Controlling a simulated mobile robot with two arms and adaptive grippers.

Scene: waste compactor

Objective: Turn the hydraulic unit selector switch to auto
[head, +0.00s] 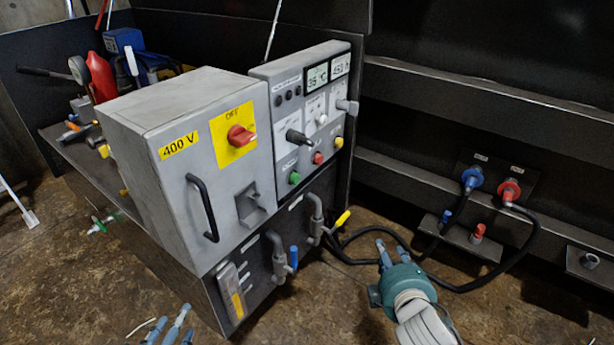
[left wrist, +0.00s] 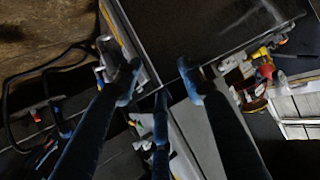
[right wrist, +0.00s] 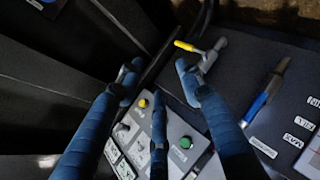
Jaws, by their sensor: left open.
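The grey control panel (head: 267,85) has a black-handled switch (head: 298,137), a white knob (head: 320,118) and a grey knob (head: 347,105); their labels are too small to read, so I cannot tell which is the hydraulic unit selector. The panel also shows in the right wrist view (right wrist: 131,124), partly behind my fingers. My left gripper (head: 170,331) is open and empty at the bottom edge, in front of the cabinet and apart from it. My right gripper (head: 393,251) is open and empty, right of the panel and lower. Neither touches a switch.
The 400 V cabinet (head: 170,100) with a red rotary switch (head: 240,135) at OFF stands left of the panel. Pipes and a yellow-handled valve (head: 341,220) stick out below. Black hoses (head: 530,240) loop at right. Tools (head: 100,75) lie behind the cabinet.

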